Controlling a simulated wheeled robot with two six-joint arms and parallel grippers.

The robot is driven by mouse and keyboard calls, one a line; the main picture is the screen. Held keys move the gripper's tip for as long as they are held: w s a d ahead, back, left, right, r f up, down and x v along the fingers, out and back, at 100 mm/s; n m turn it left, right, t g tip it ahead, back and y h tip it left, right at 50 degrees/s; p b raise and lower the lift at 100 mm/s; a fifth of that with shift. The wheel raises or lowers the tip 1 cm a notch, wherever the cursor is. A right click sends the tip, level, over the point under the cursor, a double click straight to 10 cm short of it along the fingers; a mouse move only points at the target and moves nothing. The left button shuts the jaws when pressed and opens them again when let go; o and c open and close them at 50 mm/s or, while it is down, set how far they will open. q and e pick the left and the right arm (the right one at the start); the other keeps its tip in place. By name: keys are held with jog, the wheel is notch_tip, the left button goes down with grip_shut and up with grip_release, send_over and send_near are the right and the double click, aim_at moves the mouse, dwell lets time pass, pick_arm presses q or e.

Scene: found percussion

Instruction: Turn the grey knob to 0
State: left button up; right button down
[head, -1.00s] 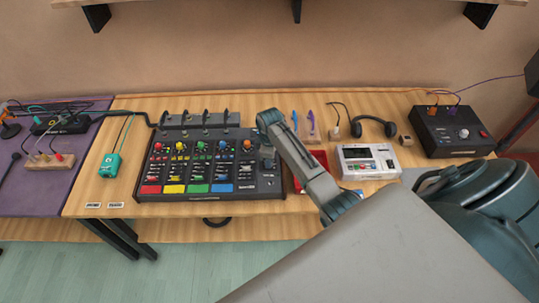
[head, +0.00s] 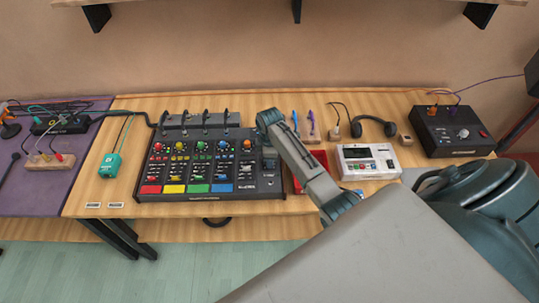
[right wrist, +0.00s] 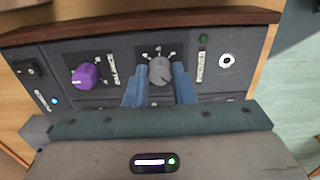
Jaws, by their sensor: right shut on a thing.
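The grey knob (right wrist: 159,71) sits on a dark panel in the right wrist view, with small white marks around its far side. I cannot read the marks or tell surely which one it points to. My right gripper (right wrist: 160,78) is shut on the knob, one blue finger on each side. In the head view my right gripper reaches down to the right side of the black mixer (head: 165,192), and the arm hides the knob there. My left gripper is not in view.
A purple knob (right wrist: 85,76) is to the left of the grey knob, and a round white socket (right wrist: 227,61) to its right. A wooden strip (right wrist: 120,24) edges the panel. Beside the mixer stand a red tray (head: 320,156) and a white device (head: 358,172).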

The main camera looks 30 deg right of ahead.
jog(key=c, duration=1.2)
grip_release()
jog(key=shift+c, duration=0.2)
notch_tip(320, 180, up, 11)
jog(key=b, duration=0.3)
jog(key=shift+f, duration=0.1)
